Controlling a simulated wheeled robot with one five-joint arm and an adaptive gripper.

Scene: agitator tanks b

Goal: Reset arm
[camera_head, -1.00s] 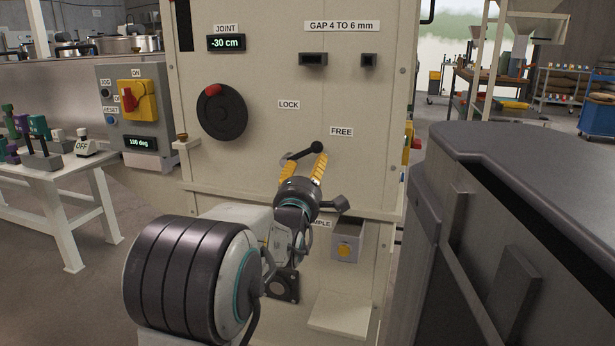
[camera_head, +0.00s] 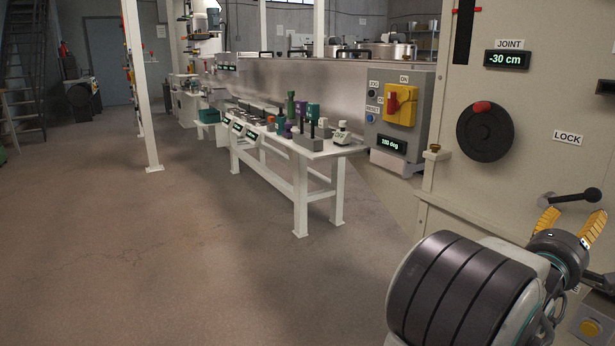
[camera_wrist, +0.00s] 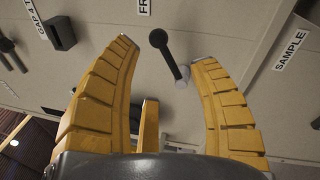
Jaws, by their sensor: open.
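My gripper (camera_head: 572,224) is at the lower right of the head view, in front of the pale machine panel. A black lever with a ball knob (camera_head: 592,193) is on the panel just beyond the fingertips. In the wrist view, the open fingers (camera_wrist: 165,52) point at the panel, and the lever's knob (camera_wrist: 158,39) shows in the gap between them. I cannot tell whether a finger touches the lever.
The panel carries a black handwheel (camera_head: 485,130) and a JOINT display (camera_head: 506,59) reading -30 cm. Left of it are a grey switch box (camera_head: 397,105) and a white table (camera_head: 305,155) with several coloured fittings. Open floor (camera_head: 130,250) fills the left.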

